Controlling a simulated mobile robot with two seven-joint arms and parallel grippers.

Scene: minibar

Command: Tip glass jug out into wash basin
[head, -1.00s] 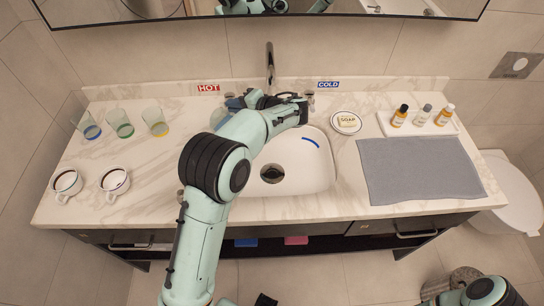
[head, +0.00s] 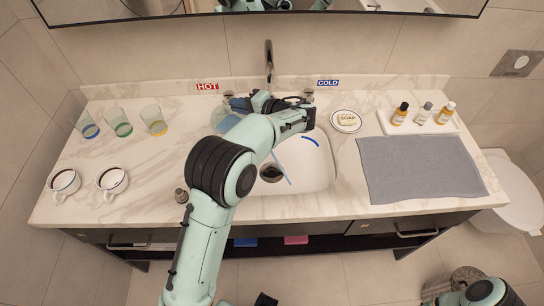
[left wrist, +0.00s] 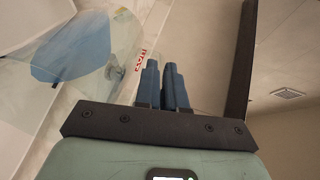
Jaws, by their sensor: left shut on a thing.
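My left gripper (head: 268,104) is over the back of the wash basin (head: 313,172), near the tap. It is shut on the glass jug (head: 227,123), which is mostly hidden behind my forearm in the head view. In the left wrist view the clear jug (left wrist: 98,28) is tilted, with blue liquid (left wrist: 72,58) inside, beside my gripper's blue fingers (left wrist: 163,85). A thin pale blue streak (head: 282,167) runs down over the basin near the drain (head: 271,174). Its upper end is hidden by my arm.
Several tumblers (head: 120,122) and two cups (head: 112,183) stand on the left of the counter. To the right are the soap dish (head: 346,121), a grey mat (head: 418,168) and a bottle tray (head: 443,127). The tap (head: 268,62) rises behind the basin.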

